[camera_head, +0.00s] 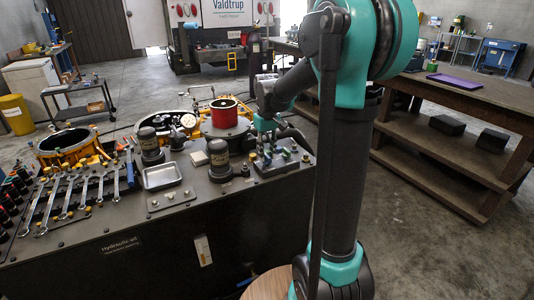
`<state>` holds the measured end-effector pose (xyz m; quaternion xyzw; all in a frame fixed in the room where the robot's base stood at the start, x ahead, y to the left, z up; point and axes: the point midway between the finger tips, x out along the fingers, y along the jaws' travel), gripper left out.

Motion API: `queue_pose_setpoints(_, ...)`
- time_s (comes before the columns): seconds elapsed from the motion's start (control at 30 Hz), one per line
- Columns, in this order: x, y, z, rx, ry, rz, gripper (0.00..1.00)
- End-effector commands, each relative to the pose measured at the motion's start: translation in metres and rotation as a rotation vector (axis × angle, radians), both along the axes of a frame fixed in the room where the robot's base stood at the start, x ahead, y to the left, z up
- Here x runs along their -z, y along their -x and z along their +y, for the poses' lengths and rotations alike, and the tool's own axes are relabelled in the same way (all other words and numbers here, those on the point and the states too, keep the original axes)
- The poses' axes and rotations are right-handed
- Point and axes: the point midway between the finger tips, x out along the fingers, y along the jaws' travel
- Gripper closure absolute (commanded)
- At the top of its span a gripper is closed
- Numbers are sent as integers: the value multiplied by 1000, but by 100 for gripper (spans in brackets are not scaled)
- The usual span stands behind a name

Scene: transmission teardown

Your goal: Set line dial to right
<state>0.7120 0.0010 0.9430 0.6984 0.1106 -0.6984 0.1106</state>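My gripper (263,142) points down over a dark control panel (283,166) at the right end of the black workbench. The panel carries several small green, white and dark knobs or levers. Which of them is the line dial cannot be told at this size. My gripper's fingers are small and dark against the panel, and they hide part of it. Whether they are open or shut, or touch a knob, cannot be told.
On the black workbench (150,245) stand two dark cylindrical units (219,160), a metal tray (162,176) and several wrenches (80,195). A wooden table (480,92) is at right. The floor between is clear.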

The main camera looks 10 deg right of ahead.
Motion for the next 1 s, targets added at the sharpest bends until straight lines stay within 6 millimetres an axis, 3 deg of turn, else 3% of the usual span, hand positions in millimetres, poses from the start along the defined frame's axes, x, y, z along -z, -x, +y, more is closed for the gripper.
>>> queue_pose_setpoints(0.03, 0, 0, 0, 0, 0, 0, 84)
queue_pose_setpoints(0.17, 0, 0, 0, 0, 0, 0, 100)
queue_pose_setpoints(0.63, 0, 0, 0, 49, 0, 0, 100)
queue_pose_setpoints(1.0, 0, 0, 0, 310, 0, 0, 100)
